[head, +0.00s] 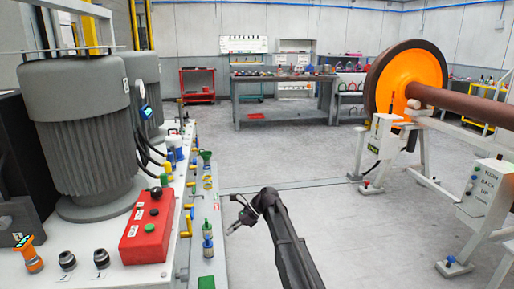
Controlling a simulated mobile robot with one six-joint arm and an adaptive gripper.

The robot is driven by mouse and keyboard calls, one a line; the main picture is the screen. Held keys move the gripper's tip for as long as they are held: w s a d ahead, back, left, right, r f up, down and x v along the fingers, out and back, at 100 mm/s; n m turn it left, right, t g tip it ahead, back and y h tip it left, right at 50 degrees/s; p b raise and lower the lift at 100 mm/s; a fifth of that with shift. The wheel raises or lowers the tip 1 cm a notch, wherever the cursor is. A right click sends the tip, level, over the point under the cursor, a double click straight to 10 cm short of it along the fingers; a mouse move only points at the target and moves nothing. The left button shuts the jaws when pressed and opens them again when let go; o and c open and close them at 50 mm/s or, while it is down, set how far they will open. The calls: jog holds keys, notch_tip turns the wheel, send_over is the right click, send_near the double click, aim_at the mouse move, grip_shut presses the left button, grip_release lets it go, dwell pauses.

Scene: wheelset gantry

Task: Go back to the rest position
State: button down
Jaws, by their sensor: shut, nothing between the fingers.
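My gripper (232,230) is at the end of my dark arm, low in the middle of the head view. It is small in the picture and points left and down. It is shut and empty. It hangs in the gap over the grey floor (310,200), just right of the white machine bench's edge, apart from the fittings there.
At left, the bench carries grey motors (75,130), a red control box (146,228) and several valves. At right stands an orange wheel (408,80) on a brown axle (470,104), with a white cabinet (486,190). A workbench (283,85) is behind. The middle floor is clear.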

jog(key=s+d+f+n+t+h, duration=0.1)
jog(key=s+d+f+n+h, duration=0.3)
jog(key=s+d, duration=0.45)
jog(key=s+d+f+n+t+h, duration=0.1)
jog(key=s+d+n+t+h, duration=0.15)
jog(key=s+d+n, duration=0.65)
jog(key=s+d+f+n+t+h, duration=0.1)
jog(key=s+d+f+n+h, duration=0.25)
jog(key=s+d, duration=0.55)
notch_tip(320, 180, up, 24)
jog(key=w+d+p, duration=0.1)
jog(key=w+p, duration=0.2)
jog(key=p, duration=2)
jog(key=shift+d, duration=0.3)
